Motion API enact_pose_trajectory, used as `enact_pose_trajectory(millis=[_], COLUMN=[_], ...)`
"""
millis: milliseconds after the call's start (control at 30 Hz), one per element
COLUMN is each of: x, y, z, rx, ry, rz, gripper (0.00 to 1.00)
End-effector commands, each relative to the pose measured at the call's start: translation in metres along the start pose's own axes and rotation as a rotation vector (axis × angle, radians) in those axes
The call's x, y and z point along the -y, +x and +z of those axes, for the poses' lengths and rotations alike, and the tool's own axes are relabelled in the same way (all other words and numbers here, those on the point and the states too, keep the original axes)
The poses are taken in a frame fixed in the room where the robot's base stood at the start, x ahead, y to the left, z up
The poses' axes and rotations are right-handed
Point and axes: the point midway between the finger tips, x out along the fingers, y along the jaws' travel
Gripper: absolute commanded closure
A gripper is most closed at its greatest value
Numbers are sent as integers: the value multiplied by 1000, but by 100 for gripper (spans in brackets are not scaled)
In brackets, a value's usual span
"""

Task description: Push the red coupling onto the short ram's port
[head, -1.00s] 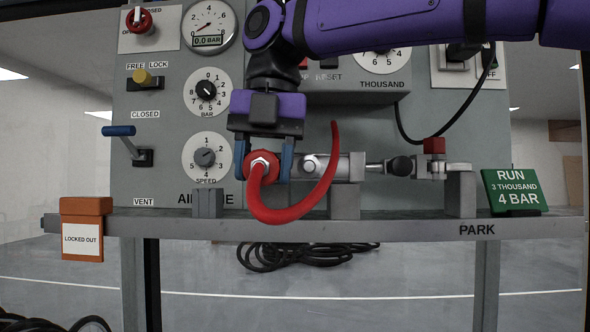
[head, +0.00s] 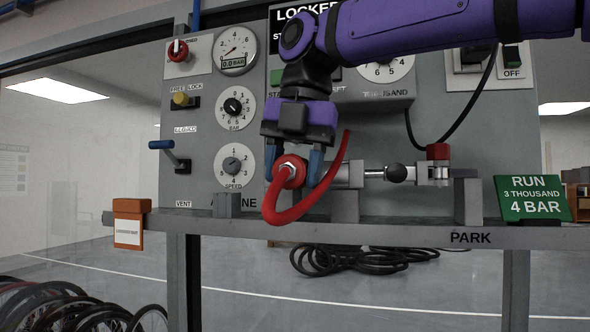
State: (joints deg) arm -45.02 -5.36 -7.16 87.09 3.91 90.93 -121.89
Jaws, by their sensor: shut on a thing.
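The red coupling (head: 289,173) is between the blue fingertips of my gripper (head: 292,166), which is shut on it. A silver fitting shows in the coupling's near face. A red hose (head: 325,196) loops down from it and curves up to the right. The short ram (head: 350,175) lies level just right of my gripper, with a silver body, a thin rod and a black knob (head: 396,173). My right fingertip and the hose cover the ram's left end. Its port is hidden, and I cannot tell whether the coupling touches it.
A grey rail (head: 400,233) runs below, with grey support blocks (head: 468,200) on it. A red-topped clamp (head: 438,153) stands at the ram's right end. A blue lever (head: 161,145) sticks out at left. A green sign (head: 532,199) stands at right. An orange lockout box (head: 129,222) hangs at left.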

Motion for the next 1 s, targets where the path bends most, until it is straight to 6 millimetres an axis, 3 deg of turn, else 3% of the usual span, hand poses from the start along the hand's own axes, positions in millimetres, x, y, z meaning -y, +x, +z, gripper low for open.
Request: enact_pose_trajectory(millis=[600, 1000], x=[0, 0], y=[0, 0], z=[48, 58], rx=[0, 0], ry=[2, 0], rz=[0, 0], gripper=[69, 69])
